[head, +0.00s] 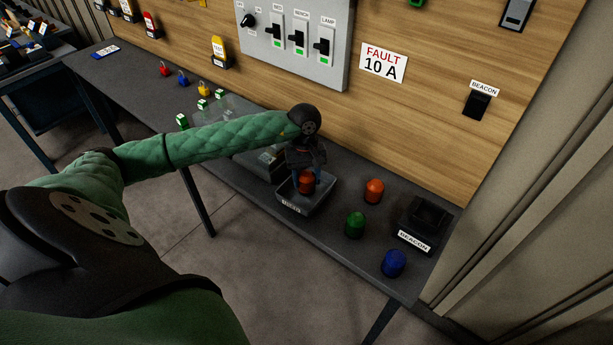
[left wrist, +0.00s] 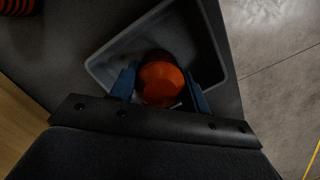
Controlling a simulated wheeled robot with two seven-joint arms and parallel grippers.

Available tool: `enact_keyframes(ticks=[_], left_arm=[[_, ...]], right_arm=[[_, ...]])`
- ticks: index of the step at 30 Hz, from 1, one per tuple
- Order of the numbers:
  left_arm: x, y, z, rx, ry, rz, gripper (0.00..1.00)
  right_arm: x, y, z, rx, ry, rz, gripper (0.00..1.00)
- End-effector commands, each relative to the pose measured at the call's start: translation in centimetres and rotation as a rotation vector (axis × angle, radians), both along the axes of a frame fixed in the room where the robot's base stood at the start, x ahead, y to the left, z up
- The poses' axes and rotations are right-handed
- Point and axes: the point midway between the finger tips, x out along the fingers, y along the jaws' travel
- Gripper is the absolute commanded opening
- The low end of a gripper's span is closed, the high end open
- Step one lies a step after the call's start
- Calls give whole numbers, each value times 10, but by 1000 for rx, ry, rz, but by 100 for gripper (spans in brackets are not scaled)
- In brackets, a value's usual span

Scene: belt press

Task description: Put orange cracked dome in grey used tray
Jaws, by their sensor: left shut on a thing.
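The orange dome (head: 306,184) is between the fingers of my left gripper (head: 305,176), which is shut on it. In the left wrist view the dome (left wrist: 161,83) sits between the two blue fingertips (left wrist: 160,87), over the inside of the grey tray (left wrist: 105,66). The tray (head: 301,206) stands at the front edge of the bench, with a label on its front that is too small to read surely. I cannot tell whether the dome touches the tray floor. No crack is visible on the dome. My right gripper is not in view.
A second orange dome (head: 374,191), a green dome (head: 355,225) and a blue dome (head: 393,263) stand to the right. A black beacon base (head: 424,222) is at the far right. Padlocks and small green-white boxes lie left along the bench (head: 140,85). The switch panel (head: 295,35) is behind.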

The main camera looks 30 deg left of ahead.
Motion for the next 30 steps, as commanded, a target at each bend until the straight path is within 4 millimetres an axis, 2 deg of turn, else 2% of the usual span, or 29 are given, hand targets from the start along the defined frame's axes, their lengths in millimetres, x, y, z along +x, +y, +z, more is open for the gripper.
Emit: enact_keyframes(ticks=[7, 23, 24, 26, 30], left_arm=[[0, 0, -10, 1, 1, 1, 24], [0, 0, -13, 1, -1, 0, 24], [0, 0, -12, 1, -1, 0, 55], [0, 0, -12, 1, -1, 0, 66], [0, 0, -12, 1, -1, 0, 69]], right_arm=[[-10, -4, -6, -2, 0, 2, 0], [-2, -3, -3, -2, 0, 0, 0], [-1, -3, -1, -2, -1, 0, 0], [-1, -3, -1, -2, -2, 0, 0], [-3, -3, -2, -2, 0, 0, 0]])
